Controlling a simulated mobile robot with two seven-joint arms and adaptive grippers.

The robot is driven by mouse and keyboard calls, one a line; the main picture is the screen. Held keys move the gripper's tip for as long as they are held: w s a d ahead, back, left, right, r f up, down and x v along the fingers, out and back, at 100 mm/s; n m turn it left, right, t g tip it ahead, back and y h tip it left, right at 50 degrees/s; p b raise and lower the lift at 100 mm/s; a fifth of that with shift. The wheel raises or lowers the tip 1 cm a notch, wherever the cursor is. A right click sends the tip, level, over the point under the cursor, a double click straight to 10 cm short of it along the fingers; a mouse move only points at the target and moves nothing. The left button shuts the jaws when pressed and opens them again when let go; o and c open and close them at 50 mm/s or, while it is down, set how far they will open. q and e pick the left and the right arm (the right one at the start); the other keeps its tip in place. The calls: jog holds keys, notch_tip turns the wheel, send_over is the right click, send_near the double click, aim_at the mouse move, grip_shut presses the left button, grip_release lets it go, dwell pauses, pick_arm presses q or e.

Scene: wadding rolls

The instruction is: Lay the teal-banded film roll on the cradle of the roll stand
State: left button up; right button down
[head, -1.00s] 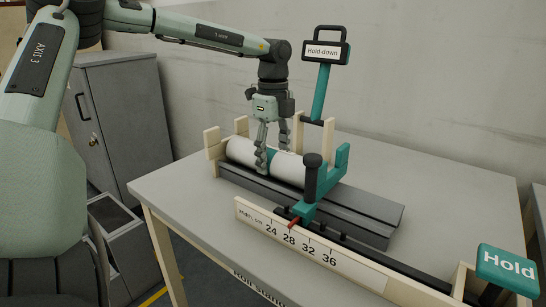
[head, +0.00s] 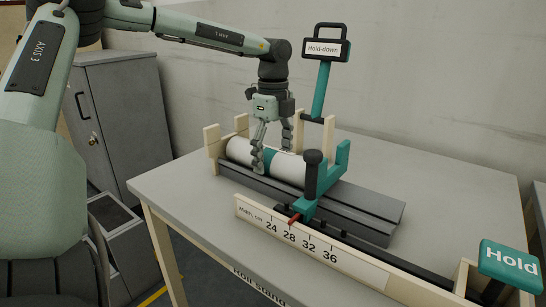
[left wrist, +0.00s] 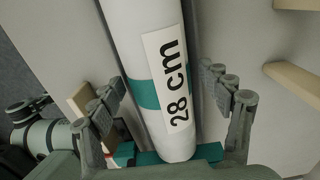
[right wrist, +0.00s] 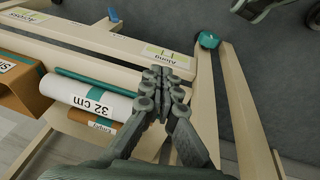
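The teal-banded film roll (head: 290,170) is white and lies lengthwise on the grey cradle (head: 365,202) of the roll stand. In the left wrist view the roll (left wrist: 165,25) shows a "28 cm" label and its teal band (left wrist: 145,94). My left gripper (head: 272,159) is over the roll at the band, with one finger on each side. It is open, and gaps show between its fingers and the roll. My right gripper (right wrist: 163,90) is shut and empty, away from the stand.
A teal stop (head: 326,187) with a black knob stands near the roll's right end. A teal hold-down arm (head: 321,90) stands raised behind. A width scale (head: 300,245) runs in front, with a teal "Hold" pad (head: 508,262) at right. The right wrist view shows a "32 cm" roll (right wrist: 90,97) on a rack.

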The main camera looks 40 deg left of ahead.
aim_at(273, 149)
pick_arm(q)
jog(key=shift+r, duration=0.2)
jog(key=shift+w+r+p, duration=0.1)
jog(key=shift+r+p, duration=0.5)
jog(key=shift+r, duration=0.1)
notch_tip(273, 149, up, 11)
pick_arm(e)
jog(key=shift+w+a+f, duration=0.15)
jog(key=shift+f, duration=0.25)
jog(key=shift+w+a+f, duration=0.1)
jog(key=shift+f, duration=0.3)
